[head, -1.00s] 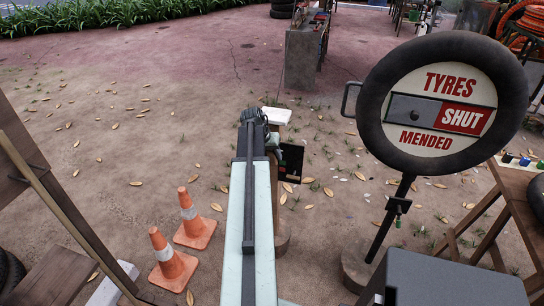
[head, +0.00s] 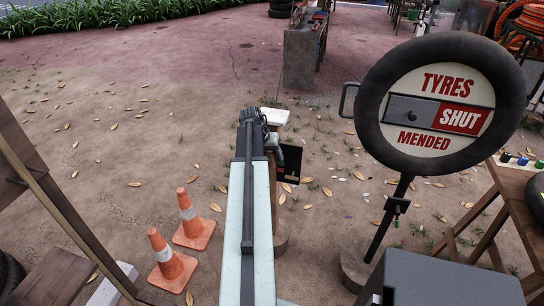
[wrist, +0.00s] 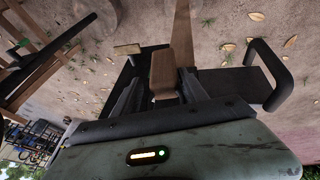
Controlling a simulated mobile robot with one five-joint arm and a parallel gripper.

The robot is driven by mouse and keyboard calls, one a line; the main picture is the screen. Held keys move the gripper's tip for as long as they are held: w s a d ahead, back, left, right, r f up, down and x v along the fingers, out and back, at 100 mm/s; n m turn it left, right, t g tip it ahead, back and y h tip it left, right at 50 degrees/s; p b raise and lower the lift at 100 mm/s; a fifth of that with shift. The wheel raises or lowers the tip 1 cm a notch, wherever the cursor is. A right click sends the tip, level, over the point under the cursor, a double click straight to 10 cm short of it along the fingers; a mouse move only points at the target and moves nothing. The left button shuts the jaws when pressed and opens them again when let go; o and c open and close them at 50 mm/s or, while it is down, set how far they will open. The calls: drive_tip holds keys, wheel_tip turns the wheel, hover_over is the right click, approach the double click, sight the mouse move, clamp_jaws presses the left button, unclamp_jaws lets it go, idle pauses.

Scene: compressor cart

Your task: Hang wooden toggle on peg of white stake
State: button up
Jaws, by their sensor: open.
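A brown stake with a white top (head: 274,116) stands just beyond the end of my arm in the head view. Its brown post (wrist: 182,35) shows in the wrist view. My gripper (wrist: 160,88) is open at the stake, its dark fingers pointing up the picture. A wooden piece (wrist: 163,72), which looks like the toggle, lies between the fingers. I cannot tell whether it touches them or the post. A second small wooden end (wrist: 127,50) shows beside the left finger. The peg is hidden, and my arm covers much of this area in the head view.
A round tyre sign (head: 440,103) on a dark pole stands to the right. Two orange cones (head: 173,262) (head: 194,222) stand at left of my arm. A wooden bench (head: 510,195) is at far right. Open ground with leaves lies ahead and left.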

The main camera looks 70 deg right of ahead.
drive_tip(key=p+v, duration=0.6)
drive_tip(key=v, duration=0.1)
drive_tip(key=shift+d+r, duration=0.15)
drive_tip(key=shift+r, duration=0.15)
drive_tip(key=shift+w+a+r+p, duration=0.1)
drive_tip(key=shift+a+p, duration=0.1)
drive_tip(key=shift+p, duration=0.2)
drive_tip(key=shift+f, duration=0.2)
